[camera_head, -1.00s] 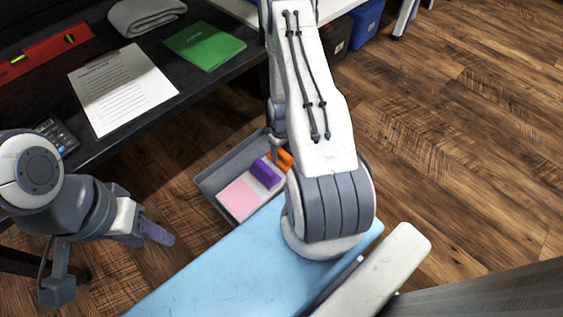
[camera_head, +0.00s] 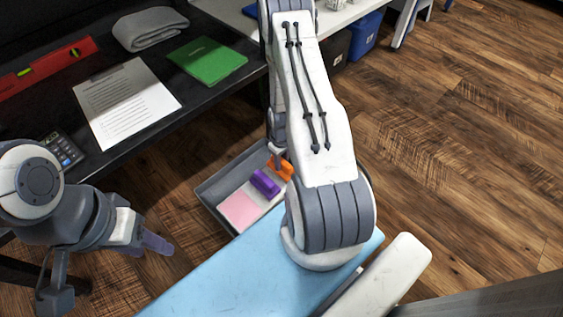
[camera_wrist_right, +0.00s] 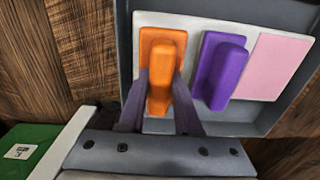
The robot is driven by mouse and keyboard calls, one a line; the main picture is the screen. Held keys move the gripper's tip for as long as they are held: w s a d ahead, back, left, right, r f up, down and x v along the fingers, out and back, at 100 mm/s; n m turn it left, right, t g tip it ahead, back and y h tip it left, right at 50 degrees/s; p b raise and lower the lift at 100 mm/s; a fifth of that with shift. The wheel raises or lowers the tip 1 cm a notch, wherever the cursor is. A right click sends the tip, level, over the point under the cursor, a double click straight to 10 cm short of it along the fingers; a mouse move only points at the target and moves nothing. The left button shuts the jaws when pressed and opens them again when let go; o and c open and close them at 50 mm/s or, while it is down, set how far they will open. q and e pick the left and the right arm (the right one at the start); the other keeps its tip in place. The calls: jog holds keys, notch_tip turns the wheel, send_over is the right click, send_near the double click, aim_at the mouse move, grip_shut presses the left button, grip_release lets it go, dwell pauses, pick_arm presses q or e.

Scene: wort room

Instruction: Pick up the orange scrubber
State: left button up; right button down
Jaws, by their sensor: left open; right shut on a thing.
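The orange scrubber (camera_wrist_right: 163,55) is a block with a raised grip, at the left end of a white panel in a grey tray (camera_wrist_right: 296,105). It also shows in the head view (camera_head: 286,170), partly hidden by my right arm. My right gripper (camera_wrist_right: 161,82) is shut on the scrubber's raised grip, one finger on each side. I cannot tell whether the scrubber is clear of the panel. My left gripper (camera_head: 150,241) is open and empty at the left, away from the tray.
A purple scrubber (camera_wrist_right: 221,72) lies close beside the orange one, with a pink pad (camera_wrist_right: 277,66) beyond it. A dark desk holds a paper sheet (camera_head: 125,102), a green book (camera_head: 207,60) and a calculator (camera_head: 64,149). A light blue surface (camera_head: 250,270) is in front.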

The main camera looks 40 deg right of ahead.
aim_at(282, 160)
notch_tip(282, 160, up, 3)
jog(key=shift+r+p, duration=0.1)
jog(key=shift+p, duration=1.05)
jog(key=s+d+r+p, duration=0.5)
jog(key=s+d+r, duration=0.1)
jog(key=s+d, duration=0.1)
jog(key=shift+s+d+r, duration=0.15)
jog(key=shift+s+d, duration=0.25)
jog(key=shift+d, duration=0.5)
